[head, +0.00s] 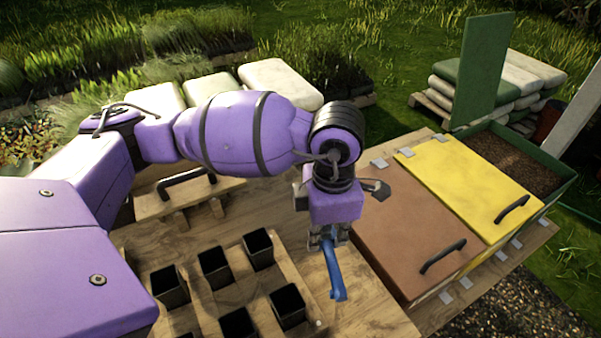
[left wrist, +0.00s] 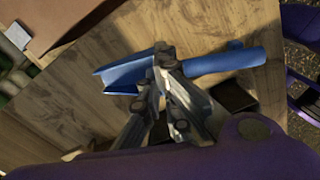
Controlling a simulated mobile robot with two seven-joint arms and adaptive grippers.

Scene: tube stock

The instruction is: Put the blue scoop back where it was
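The blue scoop (head: 333,272) is in my left gripper (head: 329,238) in the head view, above the wooden table and right of the pot rack. Its blue handle points down toward the front of the picture. In the left wrist view the scoop (left wrist: 238,61) lies across the fingers, with its open trough to the left and its handle to the right. The left gripper (left wrist: 166,66) is shut around its middle; the fingers hide that part. Whether the scoop touches the table is hard to tell. My right gripper is not in view.
A wooden rack (head: 292,268) holds several black pots (head: 215,266). On the right stand bins with a brown lid (head: 410,220), a yellow lid (head: 470,180) and an open green bin of soil (head: 515,160). A wooden piece with a black handle (head: 186,186) is behind the rack.

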